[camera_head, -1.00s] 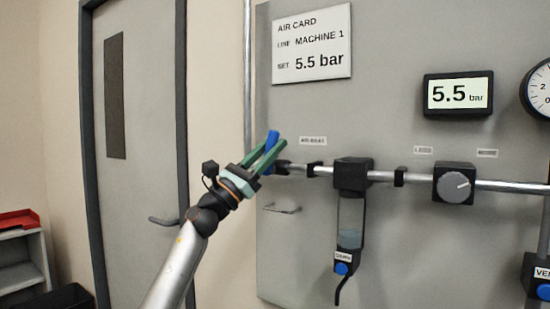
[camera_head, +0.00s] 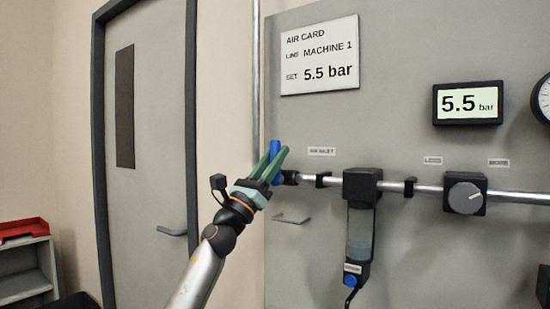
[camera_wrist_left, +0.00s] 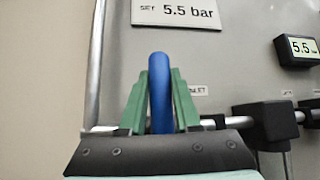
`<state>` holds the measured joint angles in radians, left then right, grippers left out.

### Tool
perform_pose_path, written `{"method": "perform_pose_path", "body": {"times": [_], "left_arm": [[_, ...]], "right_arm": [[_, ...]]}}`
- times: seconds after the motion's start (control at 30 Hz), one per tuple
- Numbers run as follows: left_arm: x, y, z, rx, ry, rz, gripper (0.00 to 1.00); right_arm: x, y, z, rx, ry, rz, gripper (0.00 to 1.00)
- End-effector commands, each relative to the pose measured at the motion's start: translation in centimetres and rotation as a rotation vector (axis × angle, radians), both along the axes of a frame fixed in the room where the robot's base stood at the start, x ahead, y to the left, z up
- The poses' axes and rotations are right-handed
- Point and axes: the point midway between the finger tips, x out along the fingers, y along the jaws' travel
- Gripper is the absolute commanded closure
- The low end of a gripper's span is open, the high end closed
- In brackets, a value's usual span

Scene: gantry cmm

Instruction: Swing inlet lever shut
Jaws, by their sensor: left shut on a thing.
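My right gripper is not in view.
The pipe (camera_head: 408,187) runs right past a filter bowl (camera_head: 360,235) and a regulator knob (camera_head: 465,194). A display (camera_head: 468,103) reads 5.5 bar. An air card (camera_head: 320,56) hangs above. A door (camera_head: 150,150) and shelf (camera_head: 25,272) are at the left.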

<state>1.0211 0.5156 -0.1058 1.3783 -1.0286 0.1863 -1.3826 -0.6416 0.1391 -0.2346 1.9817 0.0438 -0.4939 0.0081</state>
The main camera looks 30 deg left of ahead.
Motion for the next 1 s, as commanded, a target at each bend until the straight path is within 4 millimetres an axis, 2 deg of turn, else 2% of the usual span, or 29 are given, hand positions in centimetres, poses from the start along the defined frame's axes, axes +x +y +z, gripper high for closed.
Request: {"method": "perform_pose_path", "body": {"times": [0.03,0.3,0.53,0.67,1.0], "left_arm": [[0.0,0.1,-0.1,-0.006,0.002,-0.004,0.68],[0.0,0.0,0.0,-0.003,0.001,-0.002,0.39],[0.0,0.0,0.0,-0.001,0.0,-0.001,0.39],[-0.5,0.2,-0.7,-0.002,0.002,-0.001,0.39],[-4.7,1.3,-5.4,0.0,0.004,-0.001,0.39]], "right_arm": [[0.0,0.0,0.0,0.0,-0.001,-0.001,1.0],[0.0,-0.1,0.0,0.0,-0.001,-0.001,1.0],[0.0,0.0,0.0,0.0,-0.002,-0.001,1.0],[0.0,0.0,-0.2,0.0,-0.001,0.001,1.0],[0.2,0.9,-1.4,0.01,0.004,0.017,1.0]]}}
